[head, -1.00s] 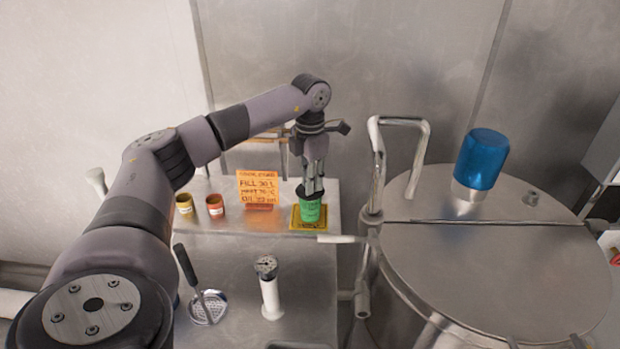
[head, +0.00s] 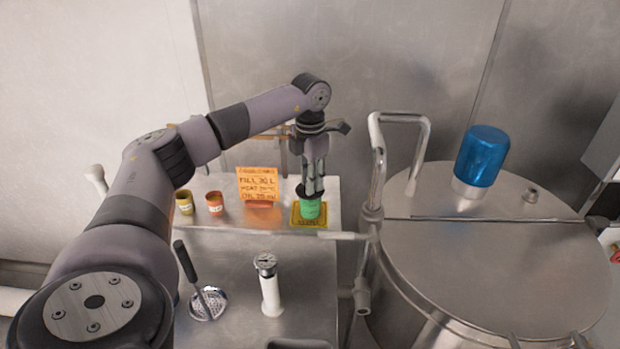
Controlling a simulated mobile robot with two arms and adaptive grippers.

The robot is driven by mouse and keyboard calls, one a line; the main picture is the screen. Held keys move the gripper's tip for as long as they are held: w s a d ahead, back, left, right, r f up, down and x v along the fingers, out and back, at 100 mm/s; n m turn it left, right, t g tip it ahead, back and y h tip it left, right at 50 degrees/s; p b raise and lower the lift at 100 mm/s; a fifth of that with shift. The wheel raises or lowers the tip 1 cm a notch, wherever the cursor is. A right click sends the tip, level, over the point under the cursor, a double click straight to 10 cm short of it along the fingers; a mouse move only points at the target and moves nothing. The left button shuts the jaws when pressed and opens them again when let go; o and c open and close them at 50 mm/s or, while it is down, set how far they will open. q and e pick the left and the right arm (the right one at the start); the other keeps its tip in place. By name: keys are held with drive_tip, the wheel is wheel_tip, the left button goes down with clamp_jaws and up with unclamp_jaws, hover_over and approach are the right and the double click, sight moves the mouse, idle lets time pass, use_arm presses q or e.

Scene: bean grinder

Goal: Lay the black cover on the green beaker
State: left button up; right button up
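The green beaker (head: 310,210) stands upright on a yellow mat (head: 298,222) at the back right of the steel bench. The black cover (head: 301,191) is at the beaker's mouth; I cannot tell whether it rests flat on the rim. My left gripper (head: 315,188) points straight down over the beaker, its fingers close together and closed on the top of the cover. The fingers hide part of the cover. My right gripper is not in view.
An orange sign (head: 257,183) stands left of the beaker, with a red cup (head: 215,203) and a yellow cup (head: 184,203) further left. A white cylinder with a gauge (head: 270,290) and a strainer (head: 207,304) are in front. A large steel vessel (head: 500,265) is at right.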

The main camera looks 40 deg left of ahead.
use_arm(q)
drive_tip(key=o, duration=0.4)
drive_tip(key=shift+c, duration=0.2)
wheel_tip(320, 180, up, 12)
idle(0.4)
idle(0.5)
